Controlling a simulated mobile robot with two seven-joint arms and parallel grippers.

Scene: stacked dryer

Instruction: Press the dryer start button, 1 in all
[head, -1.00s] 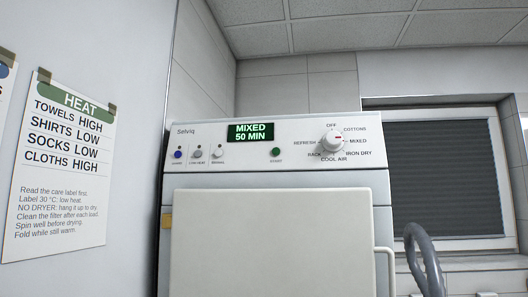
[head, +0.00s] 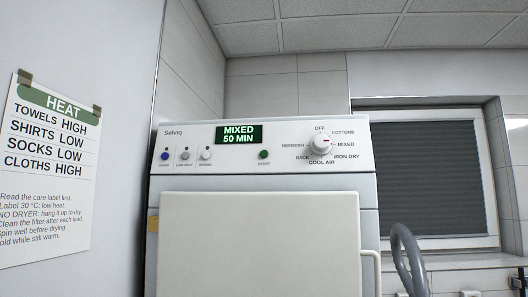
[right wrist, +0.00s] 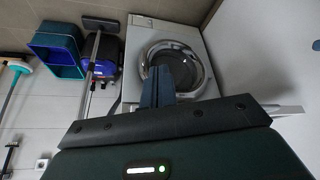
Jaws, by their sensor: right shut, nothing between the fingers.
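The white dryer (head: 340,185) stands in the middle of the head view. Its green start button (head: 264,154) sits on the front panel, below and right of the lit display (head: 239,134), which reads "MIXED 50 MIN". The round programme knob (head: 320,145) is at the panel's right, its red mark toward MIXED. No gripper shows in the head view. In the right wrist view my right gripper (right wrist: 158,86) is shut and empty, its fingers seen in front of a front-loading machine's round door (right wrist: 190,62). The start button is not seen in that view.
Several small buttons (head: 185,155) sit at the panel's left. A HEAT notice (head: 48,150) hangs on the left wall. A grey hose (head: 410,262) rises right of the dryer.

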